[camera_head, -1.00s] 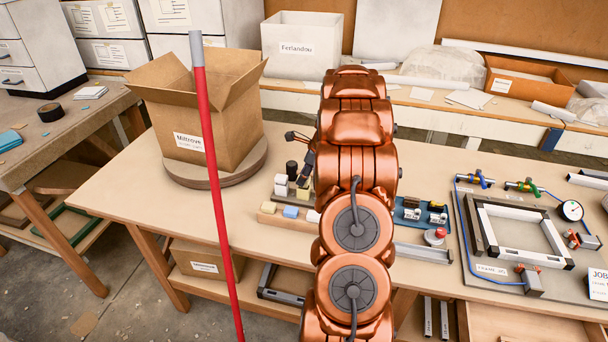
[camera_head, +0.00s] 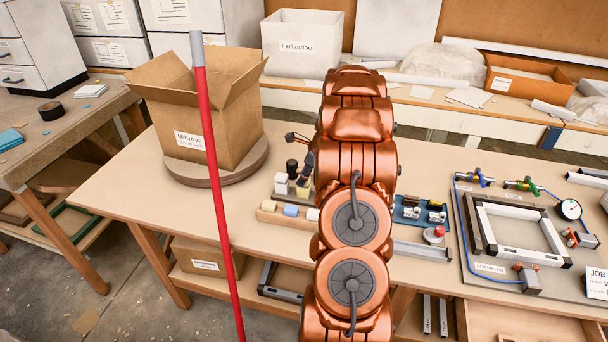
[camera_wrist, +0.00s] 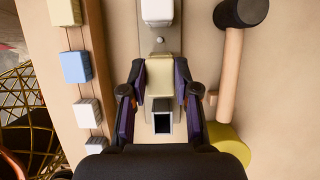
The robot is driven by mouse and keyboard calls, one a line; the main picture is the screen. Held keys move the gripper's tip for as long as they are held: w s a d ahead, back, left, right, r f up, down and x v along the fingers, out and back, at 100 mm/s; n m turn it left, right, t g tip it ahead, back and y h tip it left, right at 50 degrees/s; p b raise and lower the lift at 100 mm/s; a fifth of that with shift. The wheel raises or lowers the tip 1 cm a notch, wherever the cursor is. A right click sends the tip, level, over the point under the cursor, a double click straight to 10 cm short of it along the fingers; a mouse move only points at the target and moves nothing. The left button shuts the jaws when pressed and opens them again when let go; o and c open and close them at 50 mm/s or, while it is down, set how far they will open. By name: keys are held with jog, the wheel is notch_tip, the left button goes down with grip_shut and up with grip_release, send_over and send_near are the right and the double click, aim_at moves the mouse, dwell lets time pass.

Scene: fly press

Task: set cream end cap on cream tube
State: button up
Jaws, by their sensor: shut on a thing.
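My gripper (camera_wrist: 160,100) shows in the wrist view with its two purple-padded fingers closed on a cream end cap (camera_wrist: 162,78). Just below the cap in the picture is a square tube end with a dark opening (camera_wrist: 163,123), between the fingertips. I cannot tell whether the cap touches this tube, and the tube's cream colour is not clear here. In the head view my arm hides most of the gripper. A small cream piece (camera_head: 304,189) shows beside the arm there, among white and black pieces.
A rack at left in the wrist view holds a cream block (camera_wrist: 65,12), a blue block (camera_wrist: 76,67) and white blocks (camera_wrist: 88,112). A mallet (camera_wrist: 230,75) lies at right, near an olive round thing (camera_wrist: 230,145). A red pole (camera_head: 212,150) stands before the bench.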

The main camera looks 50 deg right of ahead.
dwell(0.3)
jog(key=o, duration=1)
jog(key=shift+r+p, duration=2.4)
jog(key=shift+r, duration=1.05)
